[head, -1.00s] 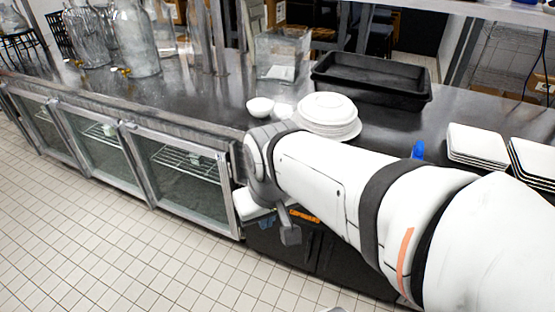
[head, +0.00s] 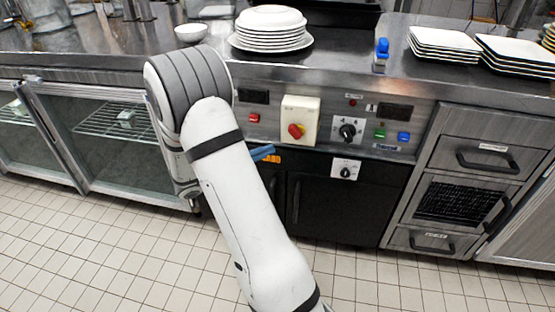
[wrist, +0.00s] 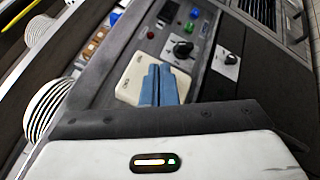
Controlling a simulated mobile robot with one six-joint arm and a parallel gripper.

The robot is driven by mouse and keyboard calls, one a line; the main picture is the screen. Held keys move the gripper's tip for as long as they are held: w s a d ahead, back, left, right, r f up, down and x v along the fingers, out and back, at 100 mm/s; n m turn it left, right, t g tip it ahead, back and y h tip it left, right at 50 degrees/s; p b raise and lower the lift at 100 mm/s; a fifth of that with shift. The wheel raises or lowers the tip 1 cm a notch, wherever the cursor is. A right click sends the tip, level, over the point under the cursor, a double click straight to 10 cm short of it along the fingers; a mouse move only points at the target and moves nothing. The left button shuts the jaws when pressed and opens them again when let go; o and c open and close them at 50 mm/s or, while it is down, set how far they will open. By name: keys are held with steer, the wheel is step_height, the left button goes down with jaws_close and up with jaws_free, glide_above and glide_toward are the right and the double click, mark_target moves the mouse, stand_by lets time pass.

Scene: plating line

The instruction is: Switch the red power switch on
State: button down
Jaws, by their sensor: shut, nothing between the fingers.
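The red power switch (head: 296,131) is a red rotary knob on a cream box (head: 312,110) on the front panel of the counter. In the head view the knob shows clearly and looks slanted. My gripper (head: 272,152) has blue fingers, shut and empty, below and to the left of the box, apparently apart from the knob. In the wrist view the blue fingers (wrist: 160,68) reach across the cream box (wrist: 133,82) and hide the knob. I cannot tell the gap in depth.
A black dial (head: 347,131), a green button (head: 380,135), a blue button (head: 404,137) and a small red button (head: 254,118) sit on the same panel. Stacked round plates (head: 270,38) and square plates (head: 445,43) stand on the counter above. The tiled floor is clear.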

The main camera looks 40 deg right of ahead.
steer(key=w+a+f+n+t+h+b, duration=0.1)
steer(key=w+f+n+t+h+b, duration=0.2)
steer(key=w+f+t, duration=0.3)
step_height(320, 180, down, 5)
steer(key=shift+w+h+b, duration=0.55)
steer(key=shift+h+b, duration=0.05)
steer(key=shift+b, duration=0.15)
steer(key=shift+r, duration=0.1)
steer(key=p, duration=0.2)
glide_toward(296, 132)
steer(key=w+d, duration=0.4)
steer(key=w, duration=0.1)
steer(key=shift+s+d+r+b, duration=0.55)
steer(key=shift+s+d+r, duration=0.2)
steer(key=shift+s, duration=0.15)
